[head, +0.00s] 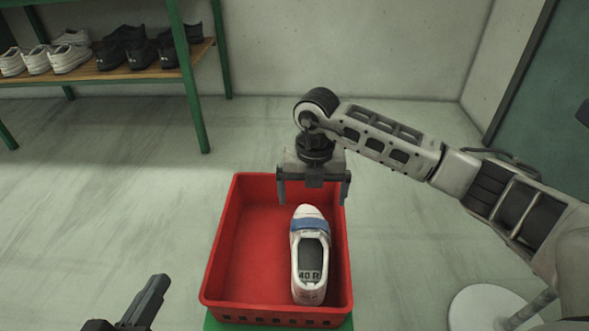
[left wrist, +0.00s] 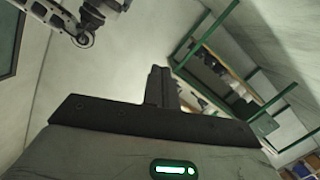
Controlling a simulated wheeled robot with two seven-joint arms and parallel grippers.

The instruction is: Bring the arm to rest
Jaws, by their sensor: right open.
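My right gripper (head: 313,194) is open and empty in the head view, fingers pointing down, over the far part of a red crate (head: 218,262). A white shoe (head: 309,244) with a blue band lies in the crate's right half, toe pointing away from me. Its dark insole reads "40 R". The gripper's fingers are apart from the shoe, just beyond its toe. My left gripper (head: 154,297) is at the bottom left of the head view, outside the crate. In the left wrist view its fingers (left wrist: 161,86) are together with nothing between them.
A green-framed rack (head: 193,95) with a wooden shelf stands at the back left, holding several white and black shoes (head: 125,46). The crate stands on a green surface (head: 212,322). A white round disc (head: 478,305) is at the lower right. The floor left of the crate is clear.

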